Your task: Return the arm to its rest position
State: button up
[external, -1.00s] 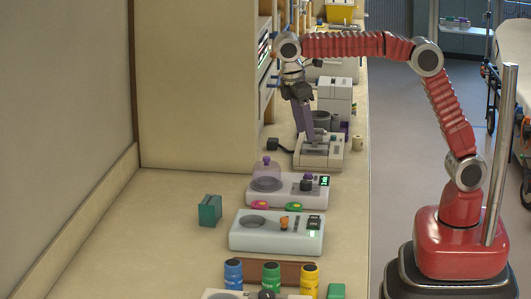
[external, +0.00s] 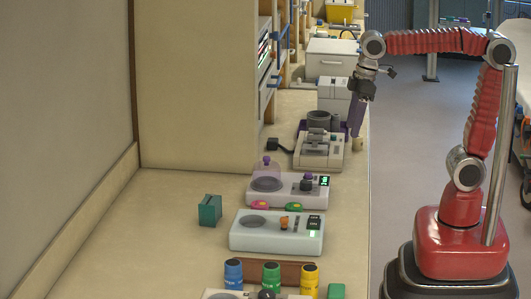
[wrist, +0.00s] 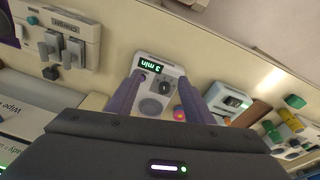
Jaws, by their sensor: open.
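My red arm reaches left from its base over the counter's right edge. My gripper (external: 354,130) hangs pointing down near that edge, beside the grey-white device with levers (external: 319,150). In the wrist view my gripper (wrist: 159,80) shows two purple fingers spread apart, with nothing held between them. Beyond the fingers lies the white timer unit (wrist: 165,85), its green display reading "3 min". In the external view I cannot make out the gap between the fingers.
The timer unit (external: 290,198) with a clear dome and a pale unit (external: 277,235) stand nearer on the counter. Blue, green and yellow bottles (external: 271,277) stand at the front. White boxes (external: 334,93) stand behind my gripper. The aisle floor (external: 405,165) is clear.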

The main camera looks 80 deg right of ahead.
jog(key=s+d+f+m+t, duration=0.1)
jog(key=s+f+m+t, duration=0.1)
jog(key=s+f, duration=0.5)
jog(key=s+t, duration=0.1)
jog(key=s, duration=0.2)
jog(key=shift+d, duration=0.35)
jog(key=shift+f, duration=0.1)
jog(key=shift+c, duration=0.4)
dwell(2.0)
